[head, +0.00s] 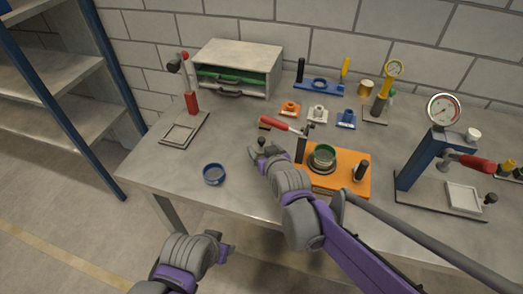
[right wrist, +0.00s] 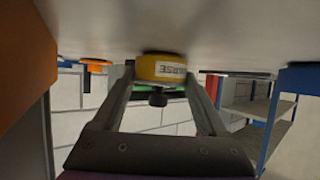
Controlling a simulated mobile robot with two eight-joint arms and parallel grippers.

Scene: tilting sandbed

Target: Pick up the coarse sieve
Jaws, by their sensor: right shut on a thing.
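The coarse sieve (right wrist: 162,68) is a yellow round piece with a partly readable label ending in "RSE". In the right wrist view, which looks upside down, it sits between both fingers of my right gripper (right wrist: 160,74), close to the grey table surface. The gripper is shut on it. In the head view my right gripper (head: 259,147) is over the table, left of the orange base, and the hand hides the sieve. My left gripper (head: 226,246) is low, in front of the table's near edge; its opening is unclear.
A blue ring (head: 213,174) lies near the front edge. The orange base (head: 343,181) carries a green-rimmed ring (head: 322,155). A gauge press (head: 443,110) is at right. The table's left front is mostly clear.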

